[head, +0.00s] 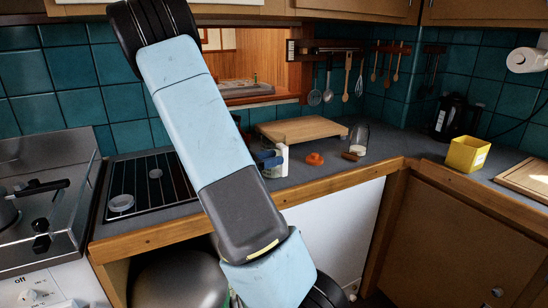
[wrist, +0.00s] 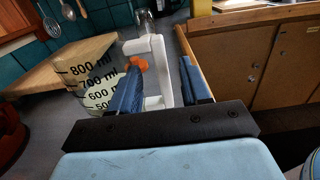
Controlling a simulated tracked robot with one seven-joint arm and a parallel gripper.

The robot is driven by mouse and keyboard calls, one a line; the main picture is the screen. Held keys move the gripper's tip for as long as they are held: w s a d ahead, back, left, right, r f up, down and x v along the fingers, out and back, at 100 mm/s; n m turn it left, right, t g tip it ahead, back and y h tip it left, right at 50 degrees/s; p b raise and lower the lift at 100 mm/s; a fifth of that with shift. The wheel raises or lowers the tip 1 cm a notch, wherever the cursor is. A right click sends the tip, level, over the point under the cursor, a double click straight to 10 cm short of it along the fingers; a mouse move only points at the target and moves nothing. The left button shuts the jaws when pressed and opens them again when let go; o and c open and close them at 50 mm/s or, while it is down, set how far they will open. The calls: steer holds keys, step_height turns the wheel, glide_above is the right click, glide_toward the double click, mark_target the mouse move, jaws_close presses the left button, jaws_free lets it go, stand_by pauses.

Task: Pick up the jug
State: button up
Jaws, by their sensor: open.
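The jug is a clear measuring jug with black ml marks and a white handle. In the wrist view its clear body (wrist: 88,78) is left of my gripper (wrist: 160,82), and its white handle stands between the two blue fingers. The fingers are open, with a gap visible on the handle's right side; I cannot tell whether the left finger touches it. In the head view the white part of the jug (head: 283,158) shows on the counter beside my blue fingers (head: 268,160). My arm hides part of the jug there.
A wooden board (head: 300,130) lies behind the jug. An orange object (head: 315,159), a small brown piece (head: 350,156) and a glass jar (head: 359,138) stand to the right. A yellow box (head: 467,154) and black kettle (head: 450,117) are farther right.

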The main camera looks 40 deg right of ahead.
mark_target(287, 155)
steer(key=shift+x, duration=3.35)
jaws_close()
